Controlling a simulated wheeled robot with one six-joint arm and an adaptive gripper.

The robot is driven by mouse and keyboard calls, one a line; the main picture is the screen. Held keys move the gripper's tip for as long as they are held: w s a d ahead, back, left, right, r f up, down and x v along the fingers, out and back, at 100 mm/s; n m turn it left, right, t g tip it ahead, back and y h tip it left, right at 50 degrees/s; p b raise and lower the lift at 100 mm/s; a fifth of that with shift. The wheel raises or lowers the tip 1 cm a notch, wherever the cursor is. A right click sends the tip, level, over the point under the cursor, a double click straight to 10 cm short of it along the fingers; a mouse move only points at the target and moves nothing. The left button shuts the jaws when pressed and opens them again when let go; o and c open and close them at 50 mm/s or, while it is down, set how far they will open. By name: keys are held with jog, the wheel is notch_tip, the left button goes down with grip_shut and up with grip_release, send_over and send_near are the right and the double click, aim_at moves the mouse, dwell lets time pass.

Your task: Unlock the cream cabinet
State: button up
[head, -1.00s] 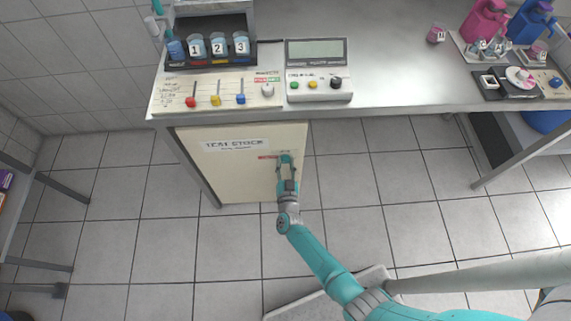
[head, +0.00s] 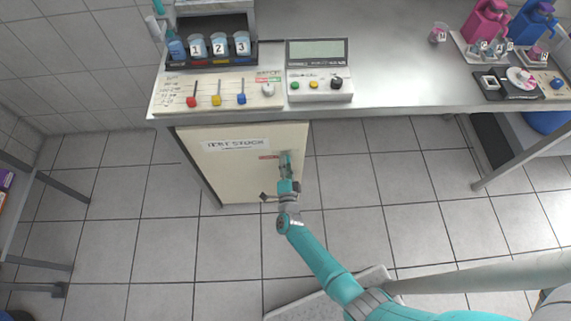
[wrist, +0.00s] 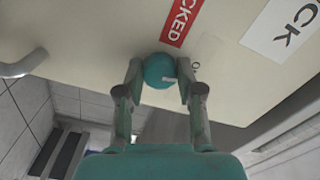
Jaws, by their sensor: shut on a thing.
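The cream cabinet (head: 235,175) stands under the bench with its door shut and a "TEST STOCK" label (head: 236,145). In the wrist view its door (wrist: 110,35) fills the upper part. A round teal knob (wrist: 159,69) with a short white mark sits on the door, below a red label (wrist: 182,20) whose visible letters read "CKED". My gripper (head: 286,156) is at the door's right side. In the wrist view my gripper (wrist: 160,75) has its two fingers on either side of the knob, shut on it. Small lettering beside the knob is partly hidden by a finger.
A pale bar handle (wrist: 22,66) sticks out from the door at the left of the wrist view. Above the cabinet, the bench (head: 400,92) carries a slider panel (head: 213,92) and a control box (head: 318,88). The floor right of the cabinet is clear.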

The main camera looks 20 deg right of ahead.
jog(key=shift+m, duration=1.1)
jog(key=o, duration=1.2)
jog(key=shift+c, duration=0.2)
jog(key=v, duration=1.2)
